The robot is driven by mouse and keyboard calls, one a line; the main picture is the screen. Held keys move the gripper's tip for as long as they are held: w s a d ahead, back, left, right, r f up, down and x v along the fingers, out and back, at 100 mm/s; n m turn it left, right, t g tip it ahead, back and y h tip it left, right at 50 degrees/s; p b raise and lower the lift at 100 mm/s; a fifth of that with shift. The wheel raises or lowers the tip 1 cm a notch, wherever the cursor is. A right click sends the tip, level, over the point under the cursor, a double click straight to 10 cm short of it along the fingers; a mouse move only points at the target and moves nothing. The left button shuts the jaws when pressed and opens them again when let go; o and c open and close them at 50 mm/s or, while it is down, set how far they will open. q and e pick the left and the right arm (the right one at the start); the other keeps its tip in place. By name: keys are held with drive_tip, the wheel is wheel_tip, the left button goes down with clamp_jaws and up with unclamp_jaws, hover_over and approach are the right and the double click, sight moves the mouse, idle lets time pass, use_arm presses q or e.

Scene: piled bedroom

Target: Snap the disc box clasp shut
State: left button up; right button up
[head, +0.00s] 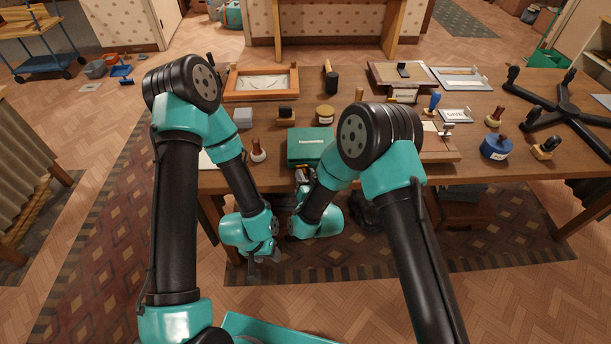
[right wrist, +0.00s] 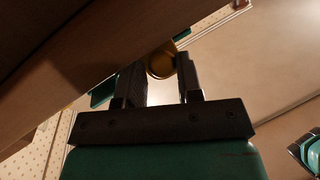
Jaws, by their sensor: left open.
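My left gripper (head: 265,257) is open, below and in front of the table edge, apart from the box.
A black stand (head: 560,115) lies at the far right. The table edge (right wrist: 70,75) fills the wrist view's upper left.

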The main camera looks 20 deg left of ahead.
drive_tip(key=c, duration=0.4)
drive_tip(key=shift+c, duration=0.2)
drive_tip(key=shift+r, duration=0.15)
drive_tip(key=shift+w+a+r+m+g+h, duration=0.15)
drive_tip(key=shift+r+g+h, duration=0.2)
drive_tip(key=shift+g, duration=0.25)
drive_tip(key=shift+w+r+m+g+h, duration=0.2)
drive_tip(key=shift+g+h, duration=0.1)
drive_tip(key=shift+g, duration=0.3)
drive_tip(key=shift+w+a+r+m+g+h, duration=0.15)
drive_tip(key=shift+r+g+h, duration=0.2)
drive_tip(key=shift+g, duration=0.25)
drive_tip(key=shift+w+r+m+g+h, duration=0.2)
drive_tip(key=shift+w+g+h, duration=0.1)
drive_tip(key=shift+g, duration=0.25)
drive_tip(key=shift+w+r+m+g+h, duration=0.15)
drive_tip(key=shift+g+h, duration=0.15)
drive_tip(key=shift+g, duration=0.55)
drive_tip(key=shift+w, duration=0.1)
drive_tip(key=o, duration=0.9)
drive_tip(key=shift+r, duration=0.1)
